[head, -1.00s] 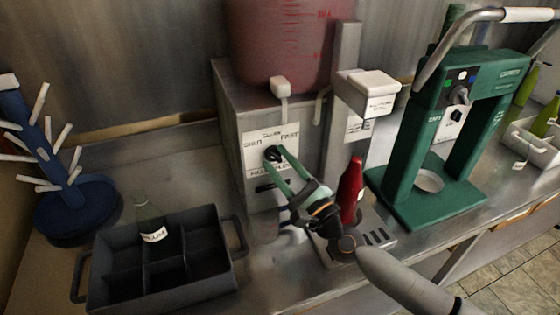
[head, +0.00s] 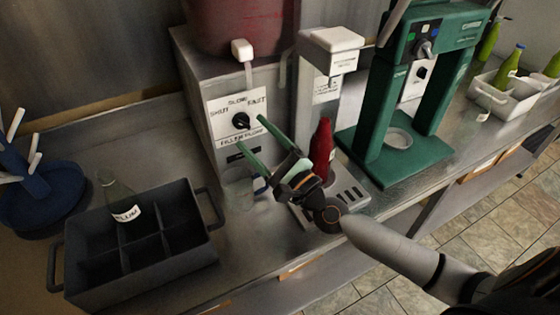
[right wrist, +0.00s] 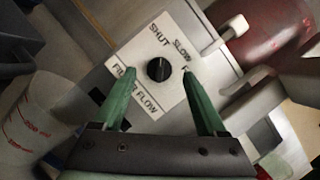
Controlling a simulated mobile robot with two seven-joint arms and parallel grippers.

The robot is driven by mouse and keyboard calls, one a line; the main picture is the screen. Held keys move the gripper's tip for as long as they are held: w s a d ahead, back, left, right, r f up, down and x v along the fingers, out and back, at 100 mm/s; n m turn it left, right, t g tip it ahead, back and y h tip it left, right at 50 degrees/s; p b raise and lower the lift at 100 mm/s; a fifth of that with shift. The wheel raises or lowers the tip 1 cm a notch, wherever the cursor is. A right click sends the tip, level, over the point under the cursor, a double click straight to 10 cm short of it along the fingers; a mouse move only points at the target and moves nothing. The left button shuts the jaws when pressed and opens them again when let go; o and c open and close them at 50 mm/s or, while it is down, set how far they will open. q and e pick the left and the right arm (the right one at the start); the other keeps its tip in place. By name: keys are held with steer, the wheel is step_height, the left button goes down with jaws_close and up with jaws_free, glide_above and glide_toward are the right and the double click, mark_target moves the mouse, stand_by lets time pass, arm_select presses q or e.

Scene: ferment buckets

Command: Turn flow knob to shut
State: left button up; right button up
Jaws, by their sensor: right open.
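The black flow knob (head: 240,120) sits on a white label plate (head: 257,101) marked SHUT, SLOW and FAST, on the front of the grey filler. It also shows in the right wrist view (right wrist: 158,69). I cannot clearly read where its pointer stands. My right gripper (head: 251,134) is open and empty, its green fingers pointing at the plate just short of the knob. In the right wrist view, the gripper (right wrist: 145,69) has a finger on either side of the knob, apart from it. My left gripper is not in view.
A red bottle (head: 321,150) stands beside my right gripper. A clear measuring jug (right wrist: 38,118) is close at left in the wrist view. A dark divided crate (head: 82,279) holds a bottle. A green press (head: 370,125) stands at right.

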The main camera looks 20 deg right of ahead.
steer(key=b+v, duration=0.3)
steer(key=v, duration=0.6)
steer(key=shift+s+d, duration=0.2)
steer(key=shift+s, duration=0.15)
steer(key=shift+f, duration=0.15)
